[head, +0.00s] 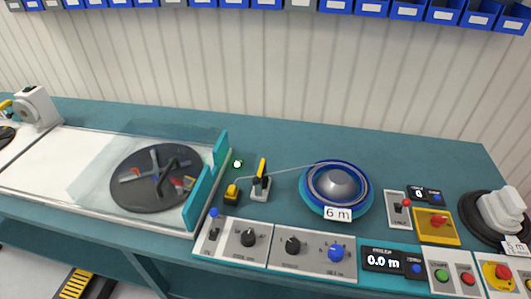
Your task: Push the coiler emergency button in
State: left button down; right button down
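A yellow box with a round red button (501,271) stands at the front right edge of the bench, cut by the picture's right side. It looks like an emergency button; any lettering is too small to read, and I cannot tell whether the button is in or out. A second yellow panel with a red knob or handle (437,221) lies behind it to the left. Neither of my grippers shows in the head view.
A green bench holds a coiler disc (157,178) behind a clear cover, a blue reel labelled 6 m (339,185) and a white coil (500,210). Control panels (310,256) with knobs line the front. Blue bins (407,10) hang above. The back of the bench is mostly clear.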

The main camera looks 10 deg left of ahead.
aim_at(506, 271)
jog(key=z, duration=1.8)
